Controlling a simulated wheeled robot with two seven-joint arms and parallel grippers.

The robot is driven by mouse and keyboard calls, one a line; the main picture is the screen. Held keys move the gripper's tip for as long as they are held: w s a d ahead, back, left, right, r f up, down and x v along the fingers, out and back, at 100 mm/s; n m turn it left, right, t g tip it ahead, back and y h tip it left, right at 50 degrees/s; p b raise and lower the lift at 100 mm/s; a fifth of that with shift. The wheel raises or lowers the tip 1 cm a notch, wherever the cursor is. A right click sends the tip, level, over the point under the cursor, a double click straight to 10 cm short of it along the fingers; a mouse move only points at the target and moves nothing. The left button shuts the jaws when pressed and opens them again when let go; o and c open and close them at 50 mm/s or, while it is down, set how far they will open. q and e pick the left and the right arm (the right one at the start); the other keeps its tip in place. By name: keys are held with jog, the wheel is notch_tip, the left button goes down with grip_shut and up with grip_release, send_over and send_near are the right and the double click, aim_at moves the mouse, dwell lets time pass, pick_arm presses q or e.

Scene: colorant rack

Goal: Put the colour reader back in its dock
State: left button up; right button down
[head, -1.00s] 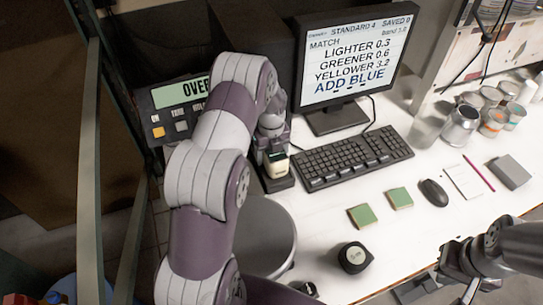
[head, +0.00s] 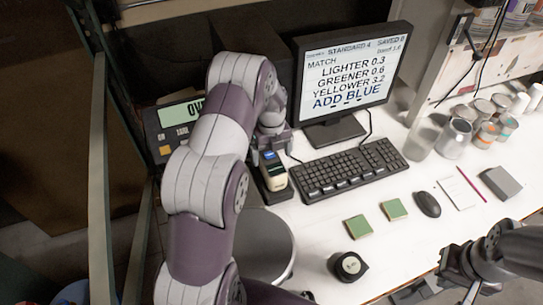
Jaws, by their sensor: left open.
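The colour reader (head: 272,172), a small cream and dark device with a blue screen, stands upright in its black dock (head: 280,194) left of the keyboard. My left gripper (head: 266,150) is just above and behind the reader's top, jaws open. My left arm hides part of the gripper, so I cannot see both fingers clearly. My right gripper (head: 440,291) is at the lower right over the table's front edge, away from the reader; its jaw opening is unclear.
A monitor (head: 352,75) and keyboard (head: 349,167) stand right of the dock. A grey round pan (head: 279,259), black puck (head: 350,266), two green tiles (head: 358,226), a mouse (head: 427,204) and several cans (head: 453,139) share the white table. A scale display (head: 178,118) is at left.

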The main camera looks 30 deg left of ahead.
pick_arm(q)
jog(key=shift+n, duration=0.5)
jog(key=r, duration=0.2)
jog(key=r+p, duration=0.1)
jog(key=r, duration=0.1)
jog(key=r+p, duration=0.1)
jog(key=r, duration=0.1)
jog(key=shift+s+d+r, duration=0.2)
jog(key=shift+s+d, duration=0.05)
jog(key=shift+d, duration=0.1)
jog(key=s+d+r+n, duration=0.4)
jog(key=s+n, duration=0.5)
jog(key=n, duration=0.3)
jog(key=s+d+r+n+t, duration=0.1)
jog(key=s+d+r+n, duration=0.4)
jog(key=s+n, duration=0.5)
jog(key=d+n, duration=0.2)
jog(key=shift+s+d+r+n, duration=0.15)
jog(key=shift+r+n, duration=0.15)
jog(key=shift+n, duration=0.1)
pick_arm(e)
notch_tip(320, 180, up, 4)
jog(key=shift+f, duration=0.15)
